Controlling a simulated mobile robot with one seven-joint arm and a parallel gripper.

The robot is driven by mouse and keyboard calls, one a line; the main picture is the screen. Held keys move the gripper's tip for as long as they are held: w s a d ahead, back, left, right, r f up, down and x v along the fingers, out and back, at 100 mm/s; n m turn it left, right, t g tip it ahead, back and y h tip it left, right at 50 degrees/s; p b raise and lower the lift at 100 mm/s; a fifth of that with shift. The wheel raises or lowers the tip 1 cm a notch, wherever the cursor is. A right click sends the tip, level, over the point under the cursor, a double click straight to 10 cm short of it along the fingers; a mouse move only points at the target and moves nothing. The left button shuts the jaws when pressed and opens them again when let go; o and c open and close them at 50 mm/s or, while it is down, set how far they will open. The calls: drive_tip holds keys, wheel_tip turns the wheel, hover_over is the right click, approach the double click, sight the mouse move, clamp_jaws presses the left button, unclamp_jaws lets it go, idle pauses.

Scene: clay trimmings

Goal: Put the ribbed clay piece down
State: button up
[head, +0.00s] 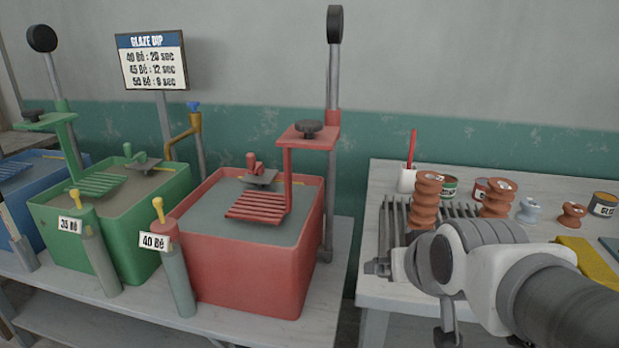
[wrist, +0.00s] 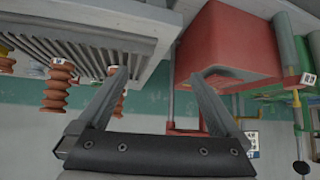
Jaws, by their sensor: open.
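Several reddish-brown ribbed clay pieces stand upright on the right-hand table. One ribbed piece (head: 427,196) is at the slatted grey rack (head: 393,222), just behind my arm. Another ribbed piece (head: 497,197) stands to its right. In the wrist view, which is upside down, a ribbed piece (wrist: 60,88) shows at the left, and a second (wrist: 120,103) is partly hidden behind a finger. My gripper (wrist: 158,75) is open, with nothing between its fingers, near the rack's left front edge. In the head view my arm hides most of it. I cannot tell which piece is meant.
A red glaze tank (head: 243,262) with a lever stands left of the table, across a narrow gap. A green tank (head: 120,215) is farther left. A white cup (head: 407,180), cans and a yellow block (head: 588,262) sit on the table.

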drive_tip(key=s+a+g, duration=0.2)
drive_tip(key=s+g, duration=0.1)
drive_tip(key=s, duration=0.6)
drive_tip(key=shift+s+a+f+n+y, duration=0.2)
drive_tip(key=shift+s+f+n+y, duration=0.15)
drive_tip(key=shift+f+n, duration=0.1)
wheel_tip(320, 180, up, 15)
drive_tip(key=p, duration=1.5)
drive_tip(key=shift+d+f, duration=0.1)
